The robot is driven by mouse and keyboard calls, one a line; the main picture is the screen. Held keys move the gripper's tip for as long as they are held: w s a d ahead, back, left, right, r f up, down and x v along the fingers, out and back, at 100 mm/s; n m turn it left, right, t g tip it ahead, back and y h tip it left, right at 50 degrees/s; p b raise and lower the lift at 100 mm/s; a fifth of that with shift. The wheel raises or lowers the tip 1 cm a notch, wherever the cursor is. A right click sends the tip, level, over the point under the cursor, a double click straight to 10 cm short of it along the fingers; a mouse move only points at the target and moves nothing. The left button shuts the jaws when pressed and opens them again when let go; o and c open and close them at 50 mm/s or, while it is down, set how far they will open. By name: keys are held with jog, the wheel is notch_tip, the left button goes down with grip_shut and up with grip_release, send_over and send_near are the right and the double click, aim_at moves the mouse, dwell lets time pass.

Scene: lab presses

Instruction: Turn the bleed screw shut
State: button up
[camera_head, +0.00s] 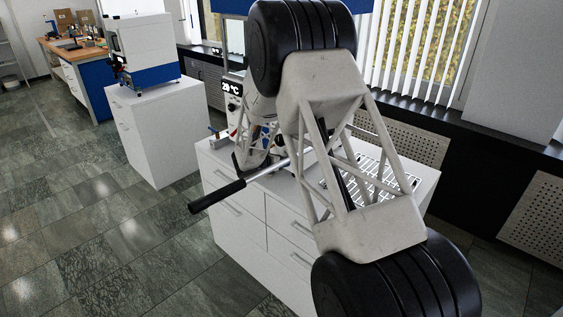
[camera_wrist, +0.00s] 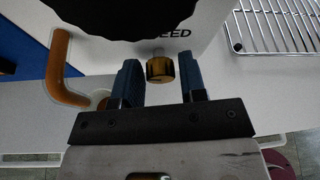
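The bleed screw (camera_wrist: 160,69) is a small brass knurled knob, below a black label ending in "EED" (camera_wrist: 173,34) in the wrist view. My gripper (camera_wrist: 160,63) has its two blue fingers on either side of the knob. The fingers are apart, with a narrow gap visible at the right finger; whether the left finger touches the knob I cannot tell. In the head view my arm covers most of the press, and the screw and fingertips cannot be made out.
A black rounded part (camera_wrist: 115,15) hangs close above the fingers. A copper-coloured bent pipe (camera_wrist: 57,75) stands left of them. A wire rack (camera_wrist: 277,28) lies at right. In the head view a lever with a black grip (camera_head: 217,196) sticks out over the white cabinet's front (camera_head: 238,228).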

jog(key=c, duration=0.6)
jog(key=shift+m, duration=0.5)
jog(key=o, duration=1)
jog(key=shift+c, duration=0.2)
jog(key=v, duration=0.7)
jog(key=shift+s+a, duration=0.15)
jog(key=shift+s, duration=0.25)
jog(key=shift+r, duration=0.15)
